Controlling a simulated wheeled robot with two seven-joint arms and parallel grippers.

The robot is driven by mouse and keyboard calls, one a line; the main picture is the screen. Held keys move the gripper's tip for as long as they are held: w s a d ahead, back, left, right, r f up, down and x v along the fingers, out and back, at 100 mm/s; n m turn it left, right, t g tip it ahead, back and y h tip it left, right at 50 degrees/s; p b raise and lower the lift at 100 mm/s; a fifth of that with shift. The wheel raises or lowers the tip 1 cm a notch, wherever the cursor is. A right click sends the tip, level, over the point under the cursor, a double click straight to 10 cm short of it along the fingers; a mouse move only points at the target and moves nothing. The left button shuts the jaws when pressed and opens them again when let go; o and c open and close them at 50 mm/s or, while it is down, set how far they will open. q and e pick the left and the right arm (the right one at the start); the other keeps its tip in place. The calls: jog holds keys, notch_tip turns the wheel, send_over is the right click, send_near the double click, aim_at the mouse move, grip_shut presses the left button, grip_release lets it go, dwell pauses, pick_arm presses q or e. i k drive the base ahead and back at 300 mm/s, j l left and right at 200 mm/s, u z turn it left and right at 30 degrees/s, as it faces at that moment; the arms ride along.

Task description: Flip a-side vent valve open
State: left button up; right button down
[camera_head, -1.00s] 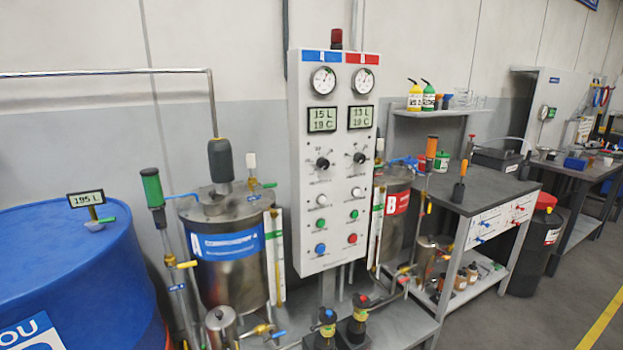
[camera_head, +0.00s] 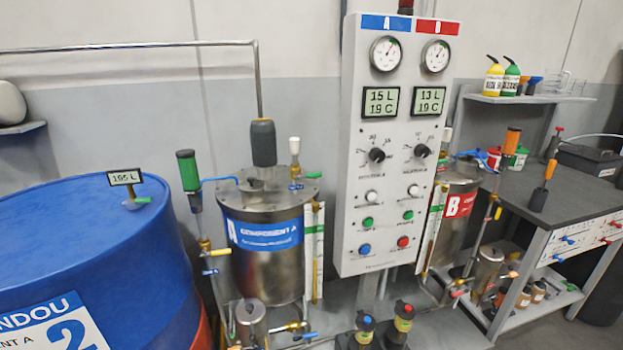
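The A-side tank (camera_head: 268,262) is a steel vessel with a blue "Component A" band, left of the control panel. On its lid stands a dark grey cylinder (camera_head: 263,142). Right of it is a thin upright fitting with a white cap (camera_head: 294,146) and a small blue handle (camera_head: 296,187) at its foot. A small green handle (camera_head: 312,174) sits at the lid's right edge. A blue lever (camera_head: 219,179) is on the pipe at the lid's left. I cannot tell which of these is the vent valve or whether it is open. Neither gripper is in view.
A white control panel (camera_head: 388,215) with gauges and knobs stands right of the A tank. The B tank (camera_head: 456,236) is partly behind it. A large blue drum (camera_head: 95,235) fills the left. Two black pumps (camera_head: 365,333) stand low in front. A grey workbench (camera_head: 565,185) is at right.

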aim_at(318, 174)
jog(key=i+l, duration=0.15)
jog(key=l, duration=0.25)
jog(key=i+l, duration=0.1)
jog(key=l, duration=0.3)
jog(key=i+l+z, duration=0.1)
jog(key=l, duration=0.3)
jog(key=i+l, duration=0.15)
jog(key=l, duration=0.25)
jog(key=i+l, duration=0.15)
jog(key=l, duration=0.25)
